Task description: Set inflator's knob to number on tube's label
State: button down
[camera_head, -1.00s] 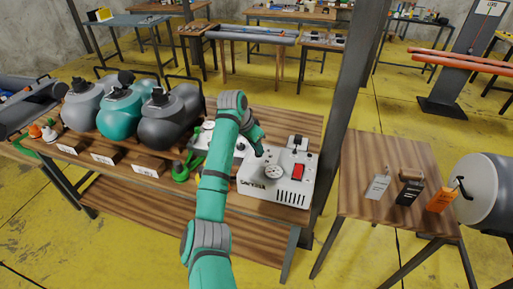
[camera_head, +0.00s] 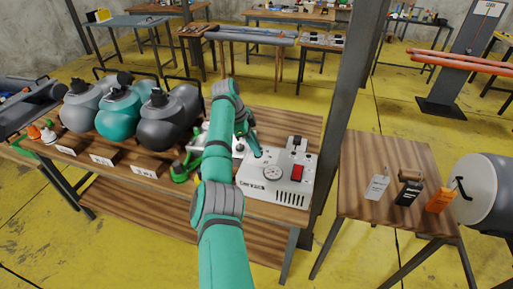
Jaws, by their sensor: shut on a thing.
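The inflator (camera_head: 285,192) is a white box with a round gauge (camera_head: 272,173) and a red switch (camera_head: 297,172), at the right end of the wooden bench. My gripper (camera_head: 256,151) reaches down to the inflator's upper left, left of the gauge. It is shut on what seems to be the knob, which its fingers and my arm hide, so I cannot read the setting. Three rounded tubes, light grey (camera_head: 82,108), teal (camera_head: 120,112) and dark grey (camera_head: 163,122), stand at the bench's left. White labels (camera_head: 145,171) are in front of them, too small to read.
Green fittings (camera_head: 180,171) lie left of my arm. A metal post (camera_head: 345,120) rises just right of the inflator. Yellow floor is open in front.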

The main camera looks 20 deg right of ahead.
jog(key=shift+w+a+r, duration=0.1)
jog(key=shift+w+a, duration=0.15)
jog(key=shift+d+m, duration=0.1)
jog(key=shift+m, duration=0.2)
jog(key=c, duration=1.8)
grip_release()
jog(key=shift+o, duration=0.2)
jog(key=shift+s+d, duration=0.1)
jog(key=v, duration=1)
jog(key=shift+r, duration=0.35)
